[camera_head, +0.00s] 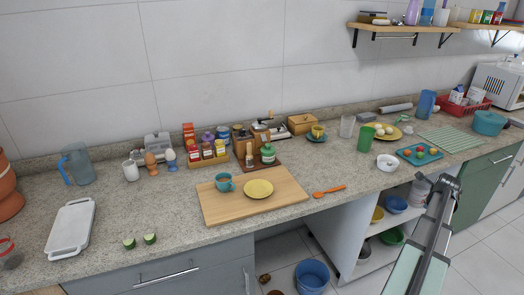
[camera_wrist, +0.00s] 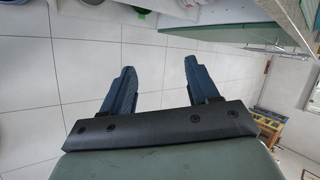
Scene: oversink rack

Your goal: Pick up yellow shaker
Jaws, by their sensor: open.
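No shaker shows in that view. In the head view my arm is at the lower right, far from the bottle.
A wooden board (camera_head: 225,208) with a teal cup (camera_head: 224,182) and yellow plate (camera_head: 258,189) lies in front of the bottles. An orange spoon (camera_head: 330,191), white bowl (camera_head: 387,162) and green cup (camera_head: 365,138) stand to the right.

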